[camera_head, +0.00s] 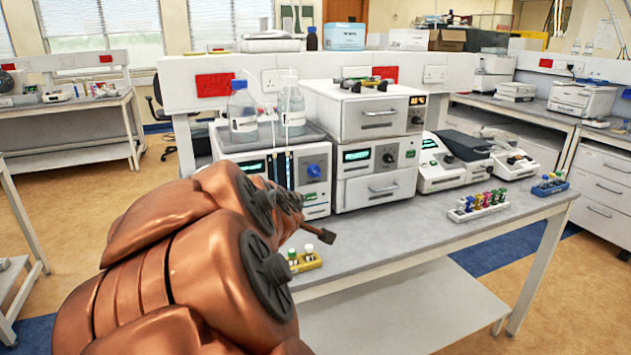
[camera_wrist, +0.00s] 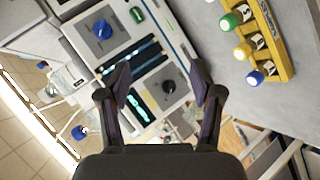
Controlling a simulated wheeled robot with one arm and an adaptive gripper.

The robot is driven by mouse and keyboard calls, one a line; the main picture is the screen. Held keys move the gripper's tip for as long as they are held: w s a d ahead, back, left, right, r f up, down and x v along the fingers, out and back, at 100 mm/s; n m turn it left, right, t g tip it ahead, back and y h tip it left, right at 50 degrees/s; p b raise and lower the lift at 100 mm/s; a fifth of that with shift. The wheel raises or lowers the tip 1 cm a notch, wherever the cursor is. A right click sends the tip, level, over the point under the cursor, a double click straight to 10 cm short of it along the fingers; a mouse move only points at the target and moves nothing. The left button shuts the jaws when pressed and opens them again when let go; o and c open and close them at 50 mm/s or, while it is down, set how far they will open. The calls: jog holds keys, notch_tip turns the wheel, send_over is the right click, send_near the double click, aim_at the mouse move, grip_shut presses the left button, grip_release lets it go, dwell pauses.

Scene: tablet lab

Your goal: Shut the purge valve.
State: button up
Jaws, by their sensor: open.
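A pump unit (camera_head: 318,192) with a green display and a blue knob (camera_head: 314,171) stands on the bench, partly hidden behind my arm. In the wrist view the blue knob (camera_wrist: 103,29) is at the upper left. No readable label shows which knob is the purge valve. My gripper (camera_wrist: 161,88) is open and empty, apart from the panel. In the head view only a part of my gripper (camera_head: 321,233) shows past the arm, in front of the unit.
A yellow vial rack (camera_head: 306,263) sits at the bench's front edge; the rack (camera_wrist: 262,40) is upper right in the wrist view. Clear bottles (camera_head: 242,112) stand on top of the unit. Stacked white modules (camera_head: 375,140) are to its right.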

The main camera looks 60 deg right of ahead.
aim_at(316, 174)
jog(key=d+r+n+t+h+b, duration=0.1)
jog(key=d+r+n+t+h, duration=0.2)
jog(key=d, duration=0.4)
jog(key=d+r+n+t+h+b, duration=0.1)
jog(key=d+r+n, duration=0.25)
jog(key=d, duration=0.25)
jog(key=d+f+n+t+y+b, duration=0.2)
jog(key=d+f+n+t+y, duration=0.4)
jog(key=n, duration=0.6)
jog(key=shift+g+h, duration=0.4)
jog(key=shift+h, duration=0.3)
jog(key=shift+w+d+f+p, duration=0.15)
jog(key=shift+w+d, duration=0.2)
jog(key=shift+w, duration=0.85)
jog(key=shift+w+d+p, duration=0.2)
jog(key=shift+w+d, duration=0.1)
jog(key=shift+w, duration=0.9)
jog(key=shift+w+d+f+p, duration=0.15)
jog(key=shift+w+d, duration=0.2)
jog(key=shift+w, duration=0.85)
jog(key=shift+r, duration=0.1)
jog(key=shift+c, duration=0.3)
jog(key=c, duration=1.1)
